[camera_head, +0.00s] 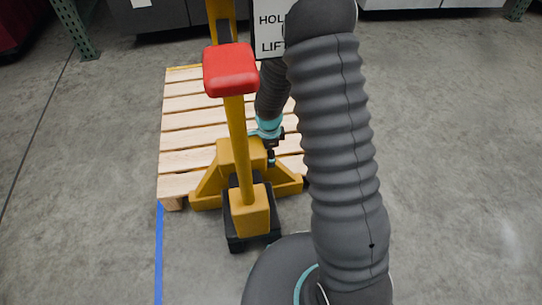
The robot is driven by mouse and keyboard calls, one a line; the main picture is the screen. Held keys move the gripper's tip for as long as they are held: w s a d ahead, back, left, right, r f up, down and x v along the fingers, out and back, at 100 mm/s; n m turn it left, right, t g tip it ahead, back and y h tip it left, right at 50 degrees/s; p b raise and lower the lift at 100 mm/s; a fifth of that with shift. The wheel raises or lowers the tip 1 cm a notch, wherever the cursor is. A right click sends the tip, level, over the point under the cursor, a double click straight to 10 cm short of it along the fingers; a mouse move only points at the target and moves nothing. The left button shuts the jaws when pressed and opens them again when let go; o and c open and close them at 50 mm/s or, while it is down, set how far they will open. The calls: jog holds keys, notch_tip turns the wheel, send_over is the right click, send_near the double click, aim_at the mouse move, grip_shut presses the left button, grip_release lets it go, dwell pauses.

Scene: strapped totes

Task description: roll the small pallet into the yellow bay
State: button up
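The small wooden pallet (190,137) lies on the grey floor in the head view, left of centre. A yellow pallet jack (238,150) with a red top (230,70) stands at the pallet's near side, in front of part of it. My gripper (271,158) is small and dark, beside the jack's yellow mast and over the pallet's right part. Its fingers are too small to tell open from shut, and I cannot tell whether it touches the jack. My grey sleeved arm hides the floor to the right of the pallet. No yellow bay is clearly visible.
A blue floor line (159,250) runs from the pallet's near left corner toward me. A white sign (270,30) reading "HOL", "LIFT" is partly covered by my arm. Green rack posts (78,30) and grey bins (155,18) stand at the back. Floor at left and right is clear.

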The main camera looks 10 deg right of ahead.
jog(key=shift+s+f, duration=0.1)
jog(key=shift+s, duration=0.3)
dwell(0.3)
notch_tip(320, 180, up, 12)
jog(key=shift+w+r, duration=0.1)
jog(key=shift+w, duration=0.05)
dwell(0.6)
dwell(0.4)
